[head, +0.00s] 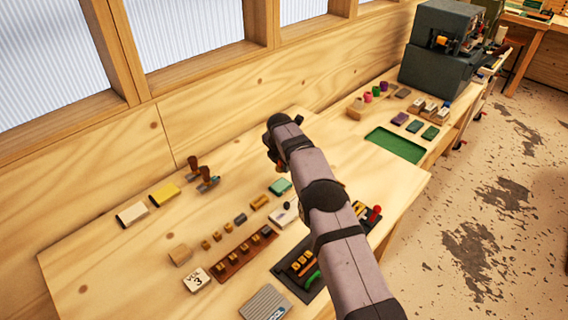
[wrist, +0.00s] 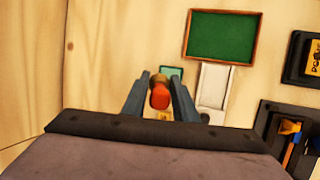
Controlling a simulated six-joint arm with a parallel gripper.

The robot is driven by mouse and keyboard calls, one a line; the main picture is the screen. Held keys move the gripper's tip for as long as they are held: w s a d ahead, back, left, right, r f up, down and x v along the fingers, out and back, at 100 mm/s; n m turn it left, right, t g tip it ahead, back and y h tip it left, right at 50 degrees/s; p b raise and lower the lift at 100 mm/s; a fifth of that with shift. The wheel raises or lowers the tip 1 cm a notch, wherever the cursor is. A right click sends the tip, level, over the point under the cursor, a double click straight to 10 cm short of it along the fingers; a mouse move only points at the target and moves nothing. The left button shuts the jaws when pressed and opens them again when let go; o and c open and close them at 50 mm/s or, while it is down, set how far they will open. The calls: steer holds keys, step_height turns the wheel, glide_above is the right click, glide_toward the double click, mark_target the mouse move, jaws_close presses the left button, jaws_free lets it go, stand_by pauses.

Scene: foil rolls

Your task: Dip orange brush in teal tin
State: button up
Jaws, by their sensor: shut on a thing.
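My gripper (wrist: 161,84) is shut on an orange-red rounded piece, the visible end of the orange brush (wrist: 160,98), in the wrist view. Its bristles cannot be made out. The teal tin (wrist: 173,71) shows as a small teal square just beyond the fingertips, partly covered by the gripper and brush. A teal block-like shape, seemingly the same tin (head: 280,187), lies on the bench left of my arm in the head view. I cannot tell whether brush and tin touch.
A green tray (head: 395,145) lies at the bench's right end. A dark tray (head: 303,268) and a brown rack of small blocks (head: 246,253) stand near the front. Brown-handled tools (head: 208,179) stand near the wall. Bare wood is free at the left.

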steer(key=shift+f+b, duration=2.2)
steer(key=shift+f, duration=0.6)
steer(key=shift+s+f, duration=0.1)
steer(key=shift+f, duration=0.55)
steer(key=shift+r, duration=0.15)
steer(key=shift+r+p, duration=2.5)
steer(key=shift+r, duration=1)
steer(key=shift+f, duration=0.1)
steer(key=shift+s+d+f+m+h, duration=0.15)
steer(key=shift+s+d+m+h, duration=0.2)
steer(key=shift+s+m, duration=0.25)
steer(key=s+d+m+g+h, duration=0.1)
steer(key=s+d+m+g, duration=0.3)
steer(key=s+m, duration=0.8)
steer(key=s+d+m+g+h, duration=0.2)
steer(key=s+d+m, duration=0.7)
steer(key=s, duration=0.9)
steer(key=m+g, duration=0.2)
steer(key=m, duration=0.1)
steer(key=shift+s+d+f+m+b, duration=0.25)
steer(key=shift+d+f+m+b, duration=0.05)
steer(key=shift+f+b, duration=0.05)
